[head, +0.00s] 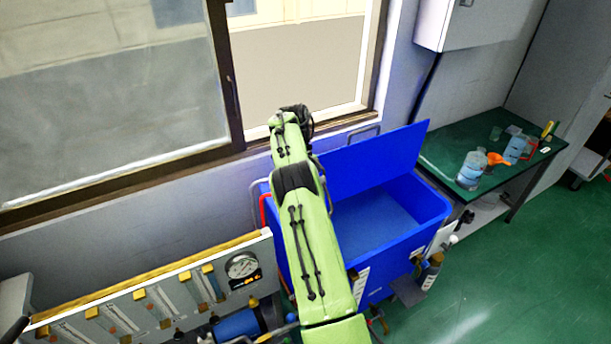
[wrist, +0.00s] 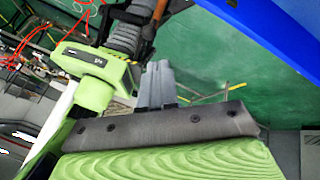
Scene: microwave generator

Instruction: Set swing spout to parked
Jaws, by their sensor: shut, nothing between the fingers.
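My gripper (wrist: 159,68) shows in the wrist view as two grey fingers side by side, shut and empty, above green floor. In the head view my green arm hides the gripper. I cannot clearly pick out the swing spout. A thin red pipe (head: 264,208) and a grey bent tube stand at the left side of a blue open bin (head: 400,250), partly behind my arm; I cannot tell if either is the spout. A blue surface (wrist: 285,30) at the top right of the wrist view is apart from the fingers.
A panel (head: 150,300) with yellow-topped tubes and a round gauge (head: 242,266) stands at the lower left. The bin's blue lid (head: 370,160) stands raised near the window wall. A green table (head: 455,150) with bottles is at right. Green floor (head: 500,280) is clear at lower right.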

